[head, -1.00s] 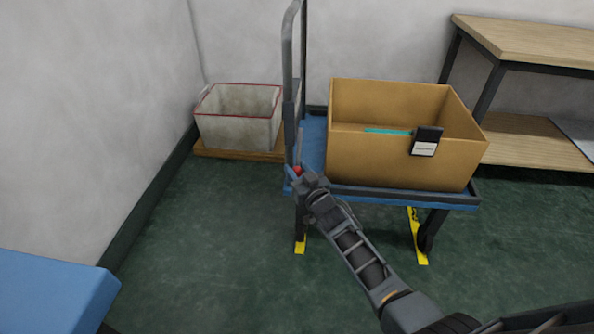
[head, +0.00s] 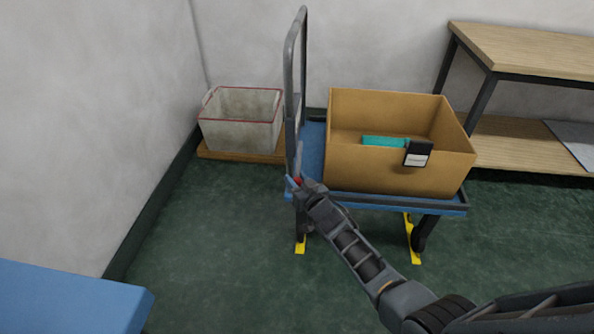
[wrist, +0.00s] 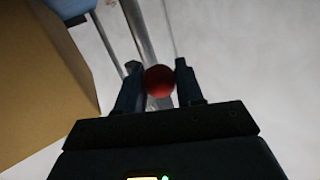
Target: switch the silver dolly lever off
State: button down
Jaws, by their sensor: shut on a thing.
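The silver dolly lever ends in a red ball knob (wrist: 159,80), which sits between my gripper's two fingers in the wrist view. In the head view only a bit of the red knob (head: 298,181) shows at the dolly's left front corner. My gripper (head: 300,184) is shut on the knob; the arm reaches to it from the lower right. The lever's shaft is mostly hidden by my gripper. The dolly (head: 312,150) has a blue deck and an upright grey handle (head: 290,85) on its left end.
A cardboard box (head: 385,172) with a teal item (head: 383,141) inside stands on the deck. A pale bin (head: 240,122) sits on a wooden base behind left. A wooden shelf (head: 530,45) is at right, a blue surface (head: 70,295) at lower left. Green floor between is clear.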

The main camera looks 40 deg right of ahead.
jog(key=shift+s+a+r+m+g+y+p, duration=0.15)
jog(key=shift+r+g+p, duration=0.2)
jog(key=shift+p, duration=0.65)
jog(key=shift+s+a+r+m+g+y+p, duration=0.15)
jog(key=shift+r+p, duration=0.3)
jog(key=shift+p, duration=0.6)
jog(key=shift+s+a+r+m+g+y+p, duration=0.2)
jog(key=shift+r+p, duration=0.2)
jog(key=shift+p, duration=0.6)
jog(key=shift+a+r+p, duration=0.15)
jog(key=shift+p, duration=0.45)
jog(key=shift+a+r+p, duration=0.2)
jog(key=shift+r+p, duration=2.75)
jog(key=shift+p, duration=0.45)
jog(key=shift+s+d, duration=0.1)
jog(key=c, duration=0.8)
grip_release()
jog(key=shift+s+r, duration=0.1)
jog(key=shift+s+a+f, duration=0.1)
jog(key=shift+a+f, duration=0.1)
jog(key=shift+f, duration=0.05)
jog(key=shift+s+a+f, duration=0.1)
